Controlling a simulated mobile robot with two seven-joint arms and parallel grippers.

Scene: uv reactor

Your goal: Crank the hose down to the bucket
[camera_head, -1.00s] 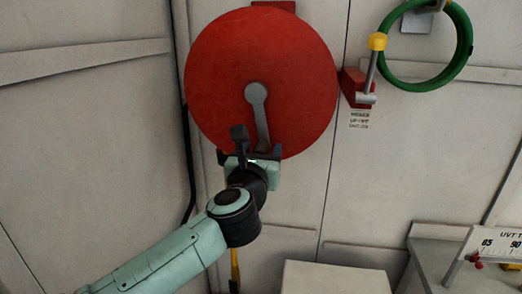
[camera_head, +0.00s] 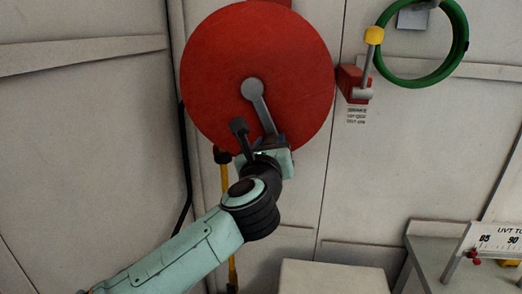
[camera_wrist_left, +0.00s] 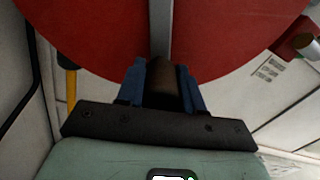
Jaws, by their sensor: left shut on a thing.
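The red reel disc (camera_head: 225,60) is on the back wall, with a grey crank arm (camera_head: 262,112) pointing down and slightly right from its hub. My left gripper (camera_head: 268,150) is at the crank's lower end. In the left wrist view its blue fingers (camera_wrist_left: 162,88) are shut on the brown crank handle (camera_wrist_left: 162,72). A yellow hose (camera_head: 227,185) with a dark upper end hangs left of the gripper, partly hidden by my arm. It also shows in the left wrist view (camera_wrist_left: 71,88). No bucket is visible. My right gripper is not in view.
A red wall bracket with a yellow-knobbed lever (camera_head: 355,85) and a green ring (camera_head: 460,45) are right of the reel. A pale box (camera_head: 330,278) is below.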

